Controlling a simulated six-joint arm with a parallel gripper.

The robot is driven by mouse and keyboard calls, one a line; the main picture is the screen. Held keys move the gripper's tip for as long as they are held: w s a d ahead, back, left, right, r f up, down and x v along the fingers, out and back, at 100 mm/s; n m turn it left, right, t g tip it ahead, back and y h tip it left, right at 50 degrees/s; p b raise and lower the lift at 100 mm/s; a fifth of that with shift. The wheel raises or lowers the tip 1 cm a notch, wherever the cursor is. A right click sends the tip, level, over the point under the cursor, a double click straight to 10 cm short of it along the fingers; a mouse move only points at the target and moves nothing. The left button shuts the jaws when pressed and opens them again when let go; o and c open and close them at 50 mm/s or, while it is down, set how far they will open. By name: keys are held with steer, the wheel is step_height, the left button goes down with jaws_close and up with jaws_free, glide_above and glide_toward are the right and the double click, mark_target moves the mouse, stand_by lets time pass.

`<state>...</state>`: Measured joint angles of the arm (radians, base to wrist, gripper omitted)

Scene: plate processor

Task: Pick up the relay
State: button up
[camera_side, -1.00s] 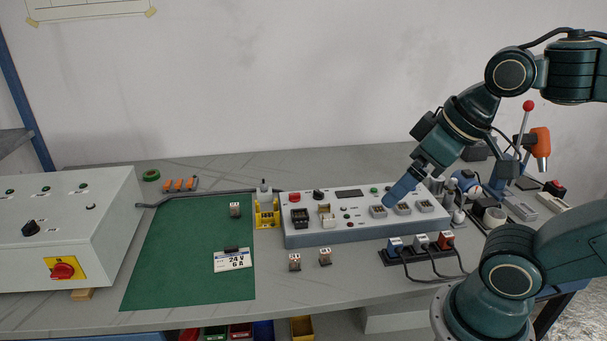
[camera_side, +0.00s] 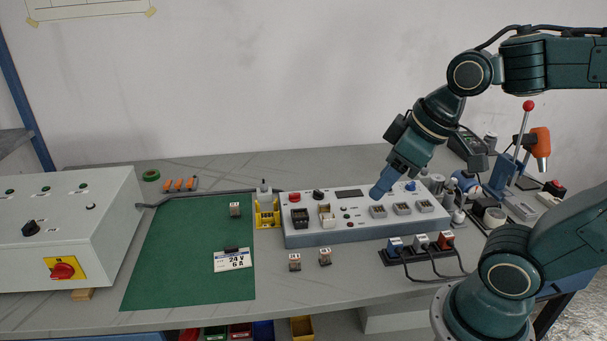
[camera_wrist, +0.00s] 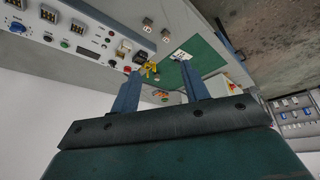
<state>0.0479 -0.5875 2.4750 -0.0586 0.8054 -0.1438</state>
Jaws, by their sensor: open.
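Three small clear relay-like blocks show in the side view. One relay (camera_side: 235,210) stands on the green mat (camera_side: 180,265). A second relay (camera_side: 295,262) and a third relay (camera_side: 325,257) stand on the grey table in front of the grey control panel (camera_side: 350,237). Two relays also show near the top of the wrist view (camera_wrist: 148,22). My gripper (camera_side: 378,192) is above the panel, right of and higher than all three relays. In the wrist view its two blue fingers (camera_wrist: 160,72) are apart with nothing held between them.
A 24 V 6 A card (camera_side: 233,260) lies on the mat. A yellow holder (camera_side: 266,214) stands left of the panel. Cabled plugs (camera_side: 420,246) are at front right. A grey cabinet (camera_side: 70,225) is at left. The table front near the two relays is clear.

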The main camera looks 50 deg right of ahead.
steer(key=w+f+n+g+y, duration=0.1)
steer(key=w+f+n, duration=0.3)
steer(key=w+f, duration=0.3)
steer(key=n+y, duration=0.2)
steer(key=n, duration=0.1)
glide_toward(298, 257)
step_height(298, 257, up, 3)
steer(key=shift+w+d+g, duration=0.1)
steer(key=shift+d+g, duration=0.25)
steer(key=shift+g, duration=0.05)
steer(key=shift+f, duration=0.15)
steer(key=shift+x, duration=4.15)
steer(key=shift+f, duration=0.15)
steer(key=shift+x, duration=2.5)
